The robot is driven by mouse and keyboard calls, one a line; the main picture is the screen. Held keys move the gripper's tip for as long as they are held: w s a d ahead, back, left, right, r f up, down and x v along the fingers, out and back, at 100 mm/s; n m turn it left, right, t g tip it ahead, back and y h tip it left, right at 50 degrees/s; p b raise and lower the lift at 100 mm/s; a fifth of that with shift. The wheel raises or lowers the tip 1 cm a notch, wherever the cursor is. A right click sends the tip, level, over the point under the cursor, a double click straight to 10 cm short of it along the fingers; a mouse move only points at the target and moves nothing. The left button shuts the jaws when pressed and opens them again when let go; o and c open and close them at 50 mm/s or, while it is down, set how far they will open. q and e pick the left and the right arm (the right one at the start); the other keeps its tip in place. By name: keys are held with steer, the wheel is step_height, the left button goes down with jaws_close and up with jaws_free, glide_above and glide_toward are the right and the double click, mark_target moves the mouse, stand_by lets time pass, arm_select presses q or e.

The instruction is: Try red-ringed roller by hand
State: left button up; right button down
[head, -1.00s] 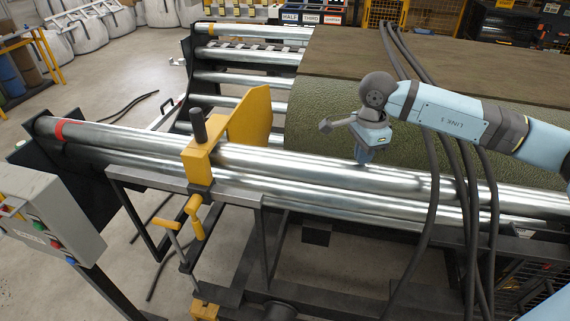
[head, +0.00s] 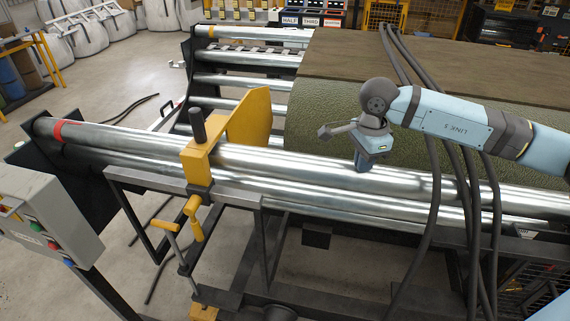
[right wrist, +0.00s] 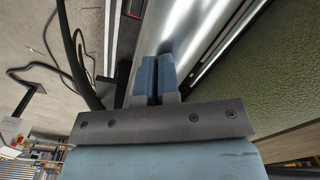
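The red-ringed roller (head: 300,160) is a long shiny steel cylinder running across the front of the frame, with a red band (head: 58,131) near its left end. My right gripper (head: 361,165) points down at the roller's upper surface, right of the yellow clamp. Its fingertips are at or very near the steel; I cannot tell whether they touch. In the right wrist view the two blue fingers (right wrist: 157,72) are together with only a thin gap, nothing between them, and the shiny roller (right wrist: 200,35) lies just beyond. My left gripper is not in view.
A yellow clamp (head: 199,165) with a black knob straddles the roller. Dark hoses (head: 435,190) hang over the rollers at the right. A grey control box (head: 40,215) stands at the left.

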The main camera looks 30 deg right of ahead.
steer(key=shift+s+a+f, duration=0.5)
steer(key=shift+s+f, duration=0.05)
steer(key=shift+s, duration=0.1)
steer(key=shift+w+r, duration=0.15)
steer(key=shift+r, duration=0.55)
steer(key=shift+w+a+r+p, duration=0.1)
steer(key=shift+r+p, duration=0.45)
steer(key=shift+r, duration=0.35)
steer(key=shift+r+p, duration=0.3)
steer(key=shift+r, duration=0.4)
steer(key=shift+d+r, duration=0.1)
steer(key=shift+d, duration=0.1)
